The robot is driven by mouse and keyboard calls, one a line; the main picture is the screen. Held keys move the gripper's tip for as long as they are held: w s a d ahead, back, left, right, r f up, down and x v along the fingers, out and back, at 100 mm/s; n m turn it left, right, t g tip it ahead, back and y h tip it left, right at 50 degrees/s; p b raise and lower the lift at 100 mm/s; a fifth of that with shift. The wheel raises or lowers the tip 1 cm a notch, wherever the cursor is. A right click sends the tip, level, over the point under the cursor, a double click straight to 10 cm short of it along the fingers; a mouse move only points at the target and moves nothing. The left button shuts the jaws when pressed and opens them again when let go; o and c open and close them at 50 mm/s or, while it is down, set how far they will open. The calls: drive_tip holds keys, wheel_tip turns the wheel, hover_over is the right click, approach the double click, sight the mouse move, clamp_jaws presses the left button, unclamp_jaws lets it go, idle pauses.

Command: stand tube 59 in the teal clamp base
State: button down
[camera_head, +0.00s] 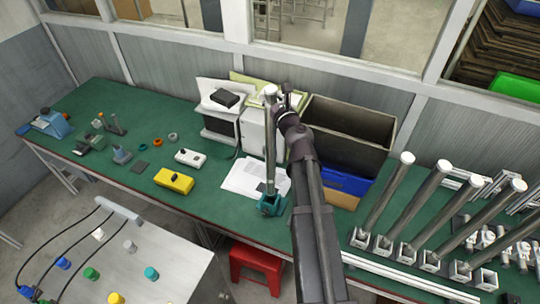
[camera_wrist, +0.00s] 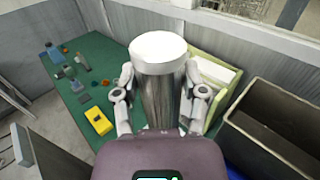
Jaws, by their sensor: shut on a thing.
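A shiny metal tube with a white top (camera_head: 270,140) stands upright; no number is readable on it. The teal clamp base (camera_head: 272,206) sits on the green bench near its front edge. The tube's lower end meets the base in the head view; I cannot tell how deep it sits. My gripper (camera_head: 281,104) is shut on the upper part of the tube. In the wrist view the tube (camera_wrist: 160,98) stands between the two fingers of my gripper (camera_wrist: 160,86), its white top above them. The base is hidden in the wrist view.
White papers (camera_head: 248,177) lie left of the base. A dark open bin (camera_head: 349,121) stands behind my arm. Several slanted tubes in square holders stand at right. A yellow box (camera_head: 174,181) and small tools lie left. A red stool (camera_head: 256,262) stands below the bench front.

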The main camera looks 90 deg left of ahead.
drive_tip(key=shift+f+b, duration=2.75)
drive_tip(key=shift+f, duration=0.25)
drive_tip(key=shift+f+b, duration=1.8)
drive_tip(key=shift+b, duration=0.1)
drive_tip(key=shift+f, duration=0.1)
drive_tip(key=shift+c, duration=0.8)
unclamp_jaws()
drive_tip(key=shift+r, duration=0.2)
approach(273, 124)
drive_tip(key=shift+w+d+f, duration=0.15)
drive_tip(key=shift+d+f, duration=0.05)
drive_tip(key=shift+d, duration=0.05)
